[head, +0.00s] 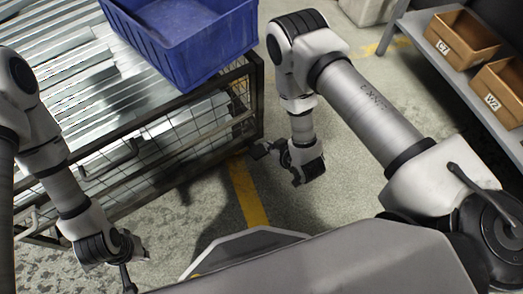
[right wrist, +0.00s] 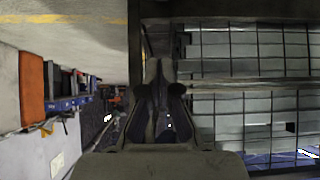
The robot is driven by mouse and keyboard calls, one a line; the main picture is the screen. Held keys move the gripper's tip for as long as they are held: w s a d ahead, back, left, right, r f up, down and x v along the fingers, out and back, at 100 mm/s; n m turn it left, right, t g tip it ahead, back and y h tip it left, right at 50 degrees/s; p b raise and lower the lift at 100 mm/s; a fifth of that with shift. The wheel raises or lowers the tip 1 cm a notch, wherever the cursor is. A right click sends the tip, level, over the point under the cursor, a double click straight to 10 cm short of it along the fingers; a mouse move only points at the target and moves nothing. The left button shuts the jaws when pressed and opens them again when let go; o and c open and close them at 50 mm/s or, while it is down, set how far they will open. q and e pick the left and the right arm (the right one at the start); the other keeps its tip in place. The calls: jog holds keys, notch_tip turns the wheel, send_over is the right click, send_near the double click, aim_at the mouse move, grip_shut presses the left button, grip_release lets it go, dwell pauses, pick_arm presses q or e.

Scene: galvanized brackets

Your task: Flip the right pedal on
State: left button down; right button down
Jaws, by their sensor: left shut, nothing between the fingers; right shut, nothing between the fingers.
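I cannot make out a pedal in either view. In the head view a dark-framed wire mesh cage (head: 190,125) full of galvanized metal pieces (head: 60,75) stands on the left; its lower parts are partly hidden by its frame and shadow. My right gripper (head: 260,150) is beside the cage's near right corner, low over the floor. In the right wrist view its fingers (right wrist: 158,72) are together and empty, with the cage mesh (right wrist: 250,80) to their right. My left gripper (head: 130,278) is shut at the bottom left, in front of the cage, holding nothing.
A blue bin (head: 190,45) sits on top of the cage. A grey shelf (head: 440,45) with brown boxes (head: 463,42) stands at the upper right. A yellow floor line (head: 246,195) runs past the cage corner. The floor right of my right gripper is clear.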

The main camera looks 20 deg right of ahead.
jog(key=b, duration=0.4)
send_over(261, 152)
jog(key=w, duration=0.1)
notch_tip(261, 152, down, 6)
jog(key=shift+f, duration=0.2)
jog(key=shift+w+a+f+b, duration=0.15)
jog(key=shift+w+f+b, duration=0.25)
jog(key=shift+f, duration=0.25)
jog(key=shift+s+f+b, duration=0.45)
jog(key=shift+s+f, duration=0.25)
jog(key=shift+f, duration=0.3)
jog(key=shift+s+d+f, duration=0.2)
